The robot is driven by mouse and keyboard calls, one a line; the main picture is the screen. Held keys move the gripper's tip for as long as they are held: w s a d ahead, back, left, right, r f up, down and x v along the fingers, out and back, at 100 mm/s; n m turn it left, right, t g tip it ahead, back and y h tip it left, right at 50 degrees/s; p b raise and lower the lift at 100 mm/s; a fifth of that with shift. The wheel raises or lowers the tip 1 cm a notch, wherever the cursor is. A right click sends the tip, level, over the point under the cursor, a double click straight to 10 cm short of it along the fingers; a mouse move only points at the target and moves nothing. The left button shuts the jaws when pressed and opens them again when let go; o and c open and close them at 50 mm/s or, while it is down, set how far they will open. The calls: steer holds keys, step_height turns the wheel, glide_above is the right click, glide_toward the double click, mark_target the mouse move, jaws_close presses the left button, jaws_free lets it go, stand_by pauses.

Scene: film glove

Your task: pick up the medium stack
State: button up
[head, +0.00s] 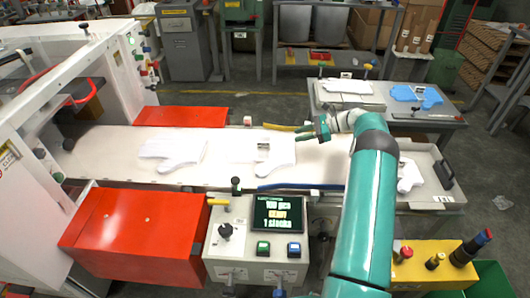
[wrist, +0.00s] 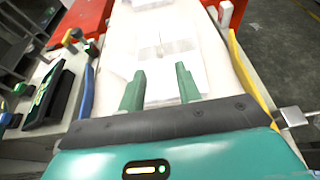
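Flat white glove stacks lie on the pale conveyor belt (head: 110,143). One stack (head: 172,150) is on the left part, and another stack (head: 265,153) with a small clip or label is nearer my gripper. A third white stack (head: 408,177) lies on the tray at right, partly behind my arm. I cannot tell which is the medium one. My gripper (head: 301,133) is above the belt, right of the nearer stack, with its fingers pointing left. In the wrist view the green fingers (wrist: 160,74) are apart and empty, with the nearer stack (wrist: 165,58) between and beyond them.
A control box with a screen (head: 277,213) and a red cabinet (head: 120,232) stand along the belt's near side. Blue (head: 290,186) and yellow (head: 285,127) bars line the belt edges. A rear table (head: 440,117) holds a white stack (head: 347,86) and blue gloves (head: 415,95).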

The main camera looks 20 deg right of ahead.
glide_toward(269, 144)
steer(key=x, duration=0.5)
steer(key=shift+w+d, duration=0.2)
steer(key=shift+w, duration=0.15)
steer(key=x, duration=0.5)
steer(key=shift+s+a+f, duration=0.1)
steer(key=shift+a+f, duration=0.05)
steer(key=shift+a, duration=0.05)
jaws_close()
